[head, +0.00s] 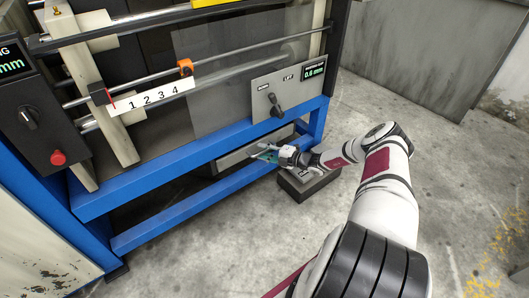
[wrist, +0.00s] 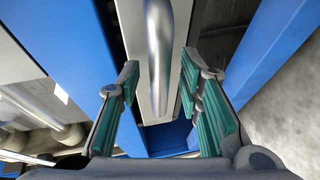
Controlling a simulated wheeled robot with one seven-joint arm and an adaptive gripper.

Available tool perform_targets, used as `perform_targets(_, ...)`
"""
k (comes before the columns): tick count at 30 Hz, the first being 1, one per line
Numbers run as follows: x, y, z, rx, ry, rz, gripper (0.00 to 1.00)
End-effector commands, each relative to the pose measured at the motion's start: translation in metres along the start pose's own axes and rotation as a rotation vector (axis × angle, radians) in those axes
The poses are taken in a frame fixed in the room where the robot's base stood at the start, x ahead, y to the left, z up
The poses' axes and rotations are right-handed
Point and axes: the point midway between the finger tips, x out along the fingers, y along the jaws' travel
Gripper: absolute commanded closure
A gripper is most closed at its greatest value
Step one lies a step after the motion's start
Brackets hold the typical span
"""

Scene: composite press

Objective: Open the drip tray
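The drip tray (head: 232,160) is a grey panel low under the press, in the gap between two blue beams. In the wrist view its pale front (wrist: 133,30) runs up the middle of the picture. A round metal bar handle (wrist: 158,40) stands on this front. My gripper (head: 262,153) is at the tray front in the head view and hides part of it. In the wrist view my gripper (wrist: 160,80) is open, with one green-padded finger on each side of the handle. A gap shows between the handle and both pads.
The lower blue beam (head: 190,212) runs below the tray, and the upper blue beam (head: 190,165) runs above it. A dark box (head: 308,185) sits on the floor beneath my wrist. The concrete floor (head: 210,255) in front is clear.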

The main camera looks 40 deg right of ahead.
Motion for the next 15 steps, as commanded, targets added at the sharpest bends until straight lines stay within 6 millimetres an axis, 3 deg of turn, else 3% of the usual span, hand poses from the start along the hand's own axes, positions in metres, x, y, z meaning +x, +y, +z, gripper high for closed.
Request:
perform_targets(1,-0.0001,0.0000,-0.0001,0.000,0.000,0.000,0.67)
perform_targets(5,-0.0002,0.0000,-0.0001,0.000,0.000,0.000,0.96)
perform_targets(6,-0.0002,0.0000,-0.0001,0.000,0.000,0.000,1.00)
perform_targets(15,-0.0031,-0.0003,-0.0012,0.001,0.000,0.000,1.00)
